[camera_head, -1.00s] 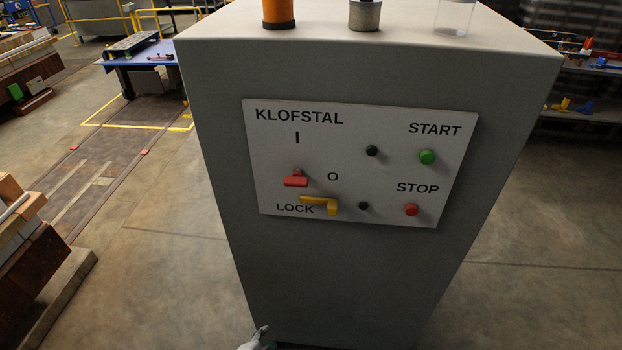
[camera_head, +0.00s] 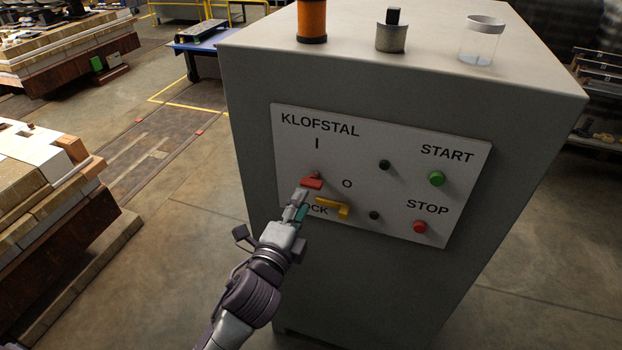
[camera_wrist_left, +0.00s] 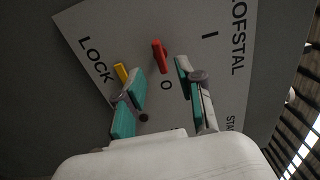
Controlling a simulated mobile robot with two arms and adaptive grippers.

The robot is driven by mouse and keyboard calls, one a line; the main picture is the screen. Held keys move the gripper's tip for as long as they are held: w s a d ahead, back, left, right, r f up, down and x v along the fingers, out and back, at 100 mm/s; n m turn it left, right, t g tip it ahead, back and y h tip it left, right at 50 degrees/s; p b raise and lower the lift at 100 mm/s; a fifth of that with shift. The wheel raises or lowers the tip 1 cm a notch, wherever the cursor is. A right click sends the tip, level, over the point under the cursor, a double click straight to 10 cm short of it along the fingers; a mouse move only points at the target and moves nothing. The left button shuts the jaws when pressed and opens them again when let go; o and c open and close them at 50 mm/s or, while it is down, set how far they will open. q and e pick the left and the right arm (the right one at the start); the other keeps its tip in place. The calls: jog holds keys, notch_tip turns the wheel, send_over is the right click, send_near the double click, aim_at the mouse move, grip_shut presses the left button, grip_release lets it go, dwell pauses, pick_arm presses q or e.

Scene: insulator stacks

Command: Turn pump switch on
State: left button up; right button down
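The grey cabinet carries a white control panel (camera_head: 380,160) with a red switch handle (camera_head: 312,183) below the mark I. The O mark is to the handle's right. A yellow lock lever (camera_head: 335,207) sits just below it. A green START button (camera_head: 436,178) and a red STOP button (camera_head: 420,227) are at the panel's right. My left gripper (camera_head: 298,202) is in front of the panel, just below the red handle. In the left wrist view its fingers (camera_wrist_left: 160,75) are open, with the red handle (camera_wrist_left: 158,56) ahead between their tips. I cannot tell any contact. My right gripper is out of view.
On the cabinet top (camera_head: 440,68) stand an orange cylinder (camera_head: 312,20), a grey cylinder (camera_head: 390,38) and a clear jar (camera_head: 481,42). Stacked blocks (camera_head: 50,190) stand at the left. Open floor lies between them and the cabinet.

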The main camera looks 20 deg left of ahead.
aim_at(310, 187)
pick_arm(q)
jog(key=w+p, duration=0.1)
jog(key=w, duration=0.6)
jog(key=shift+w+d, duration=0.1)
jog(key=shift+d, duration=0.1)
grip_shut()
